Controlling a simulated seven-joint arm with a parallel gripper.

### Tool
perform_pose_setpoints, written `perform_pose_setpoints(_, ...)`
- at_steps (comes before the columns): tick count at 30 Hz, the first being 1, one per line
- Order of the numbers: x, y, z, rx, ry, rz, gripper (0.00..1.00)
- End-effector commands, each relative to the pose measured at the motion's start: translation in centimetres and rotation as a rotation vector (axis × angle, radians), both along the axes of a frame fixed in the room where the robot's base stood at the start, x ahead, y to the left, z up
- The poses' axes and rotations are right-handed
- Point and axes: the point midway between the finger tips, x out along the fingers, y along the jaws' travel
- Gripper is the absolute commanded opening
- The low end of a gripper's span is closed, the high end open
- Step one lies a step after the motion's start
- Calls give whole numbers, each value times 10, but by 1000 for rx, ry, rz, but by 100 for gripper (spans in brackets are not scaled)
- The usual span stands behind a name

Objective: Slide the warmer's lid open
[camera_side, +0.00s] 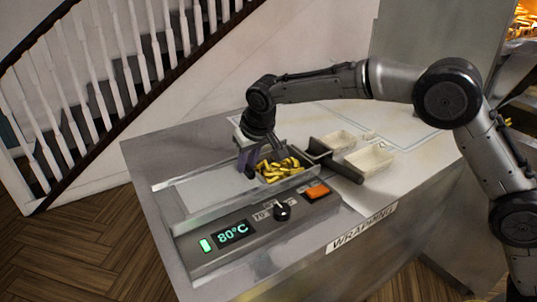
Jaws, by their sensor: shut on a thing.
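The warmer (192,257) is a steel unit set into the counter, with a control panel on its front. Its flat grey lid (208,190) covers the left part of the well. The right part of the well is uncovered and shows yellow fries (279,169). My gripper (246,170) points down at the lid's right end, beside the fries, and is shut on the lid there. The exact grip, and any handle between the fingers, is hidden by the gripper.
The panel has a green "80°C" display (233,235), a black knob (282,211) and an orange switch (316,192). Two pale trays (340,141) (370,160) stand farther right. The counter left of the warmer is clear.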

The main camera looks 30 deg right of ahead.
Motion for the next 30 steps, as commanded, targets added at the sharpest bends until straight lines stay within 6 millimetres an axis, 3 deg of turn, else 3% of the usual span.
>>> perform_pose_setpoints(6, 0, 22, 1, 2, -2, 1, 0)
perform_pose_setpoints(17, 0, 23, 1, 2, -2, 1, 0)
perform_pose_setpoints(18, 0, 23, 1, 2, -2, 1, 24)
perform_pose_setpoints(23, 0, 23, 1, 1, -1, 0, 52)
perform_pose_setpoints(30, 0, 23, 0, 1, -1, 0, 52)
